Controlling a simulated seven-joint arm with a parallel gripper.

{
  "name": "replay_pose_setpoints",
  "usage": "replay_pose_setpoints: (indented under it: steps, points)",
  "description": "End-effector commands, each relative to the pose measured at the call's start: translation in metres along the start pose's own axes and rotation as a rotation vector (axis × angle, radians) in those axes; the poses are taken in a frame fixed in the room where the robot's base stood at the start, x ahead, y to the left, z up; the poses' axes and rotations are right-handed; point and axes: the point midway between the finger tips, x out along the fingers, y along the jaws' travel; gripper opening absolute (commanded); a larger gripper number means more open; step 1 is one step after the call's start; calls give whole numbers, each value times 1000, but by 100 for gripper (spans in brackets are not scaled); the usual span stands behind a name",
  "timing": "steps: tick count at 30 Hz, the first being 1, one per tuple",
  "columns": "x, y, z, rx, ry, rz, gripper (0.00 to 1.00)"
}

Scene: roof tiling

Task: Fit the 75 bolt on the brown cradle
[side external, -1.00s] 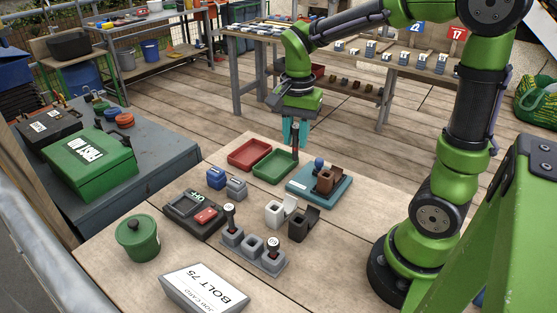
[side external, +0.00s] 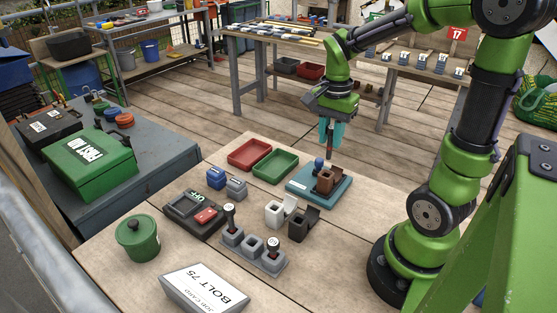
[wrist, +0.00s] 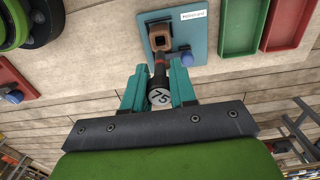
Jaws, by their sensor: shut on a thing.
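My gripper (side external: 330,133) is shut on the 75 bolt (wrist: 160,97), whose round end marked 75 faces the wrist camera. In the side view the bolt's dark reddish shaft (side external: 330,154) hangs upright below the teal fingers. The brown cradle (side external: 325,183) is a block with a square opening on a teal plate (side external: 303,192); it also shows in the wrist view (wrist: 160,40). The bolt is above the back of the cradle in the side view, seemingly apart from it. A blue knob (side external: 319,163) stands beside the cradle.
A green tray (side external: 275,164) and a red tray (side external: 249,154) lie left of the plate. White (side external: 275,214) and dark (side external: 300,227) cradles sit in front. A grey holder (side external: 253,250) carries two more bolts. A job card (side external: 205,290) reads BOLT 75.

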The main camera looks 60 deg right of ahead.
Motion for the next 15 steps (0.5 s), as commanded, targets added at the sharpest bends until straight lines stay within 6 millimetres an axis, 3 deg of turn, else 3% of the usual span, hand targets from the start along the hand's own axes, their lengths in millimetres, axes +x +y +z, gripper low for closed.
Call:
replay_pose_setpoints:
  steps: [15]
  points:
    - [42, 0, 0, -1, -1, 1, 0]
